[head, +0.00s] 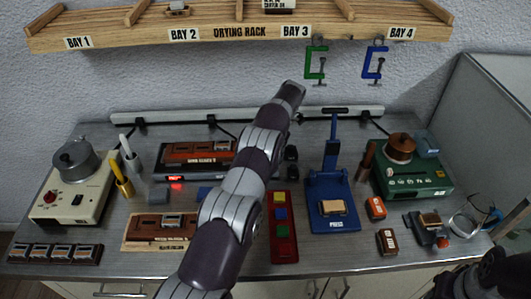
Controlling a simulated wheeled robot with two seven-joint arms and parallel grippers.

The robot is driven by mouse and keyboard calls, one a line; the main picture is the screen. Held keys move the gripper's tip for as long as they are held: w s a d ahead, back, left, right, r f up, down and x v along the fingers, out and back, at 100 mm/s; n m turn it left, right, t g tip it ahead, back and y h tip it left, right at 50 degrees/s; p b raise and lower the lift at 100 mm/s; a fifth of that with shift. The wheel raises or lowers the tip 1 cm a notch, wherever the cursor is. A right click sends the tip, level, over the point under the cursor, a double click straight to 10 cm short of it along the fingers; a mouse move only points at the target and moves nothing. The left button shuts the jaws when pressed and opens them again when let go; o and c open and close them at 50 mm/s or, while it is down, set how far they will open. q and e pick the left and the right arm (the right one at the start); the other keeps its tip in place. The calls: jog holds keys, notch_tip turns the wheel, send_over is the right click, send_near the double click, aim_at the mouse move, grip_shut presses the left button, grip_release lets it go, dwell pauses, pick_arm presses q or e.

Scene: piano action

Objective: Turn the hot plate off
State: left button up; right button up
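A cream box (72,197) with a red knob or button on its front stands at the left, with a grey lidded pot (76,160) on top. A green box (413,177) with a row of small white controls stands at the right, with a copper-brown pot (400,147) on it. I cannot tell for sure which one is the hot plate, or whether it is on. My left arm reaches up across the middle, well away from both boxes; its fingers cannot be made out. Part of my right arm shows at the lower right edge; its gripper is not in view.
A blue press (334,192) stands right of centre. A strip of coloured blocks (284,228) lies beside my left arm. A dark unit with a red light (196,160) sits at the back. The wooden drying rack (240,31) hangs above. A grey cabinet (492,130) bounds the right.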

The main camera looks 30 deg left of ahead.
dwell(0.5)
pick_arm(q)
jog(key=o, duration=1)
jog(key=shift+o, duration=0.2)
